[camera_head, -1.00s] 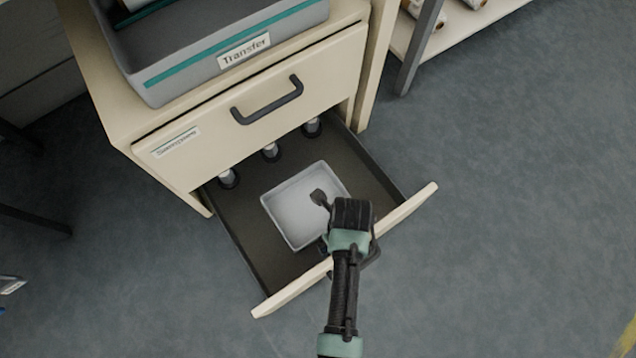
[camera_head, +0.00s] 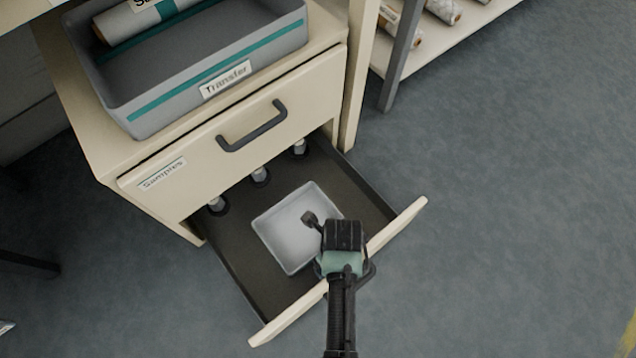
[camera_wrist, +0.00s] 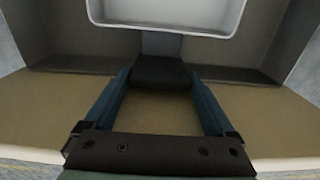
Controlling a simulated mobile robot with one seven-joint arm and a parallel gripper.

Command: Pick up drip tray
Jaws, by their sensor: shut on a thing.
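The drip tray (camera_head: 287,230) is a shallow, light grey rectangular tray inside the open drawer (camera_head: 238,262). My gripper (camera_head: 318,224) is at the tray's front right side, with one dark fingertip over the tray's inside. The other finger is hidden behind the gripper body in the head view. In the wrist view the drip tray (camera_wrist: 165,24) shows at the top, just beyond my gripper (camera_wrist: 160,72). I cannot tell whether the tray is clear of the drawer floor.
Several dark round holders (camera_head: 260,176) stand at the drawer's back. The drawer's cream front panel (camera_head: 398,228) lies by my gripper. A grey "Transfer" bin (camera_head: 165,115) holding a roll sits on the cabinet above. A rack with rolls (camera_head: 440,12) stands at upper right. The floor right is clear.

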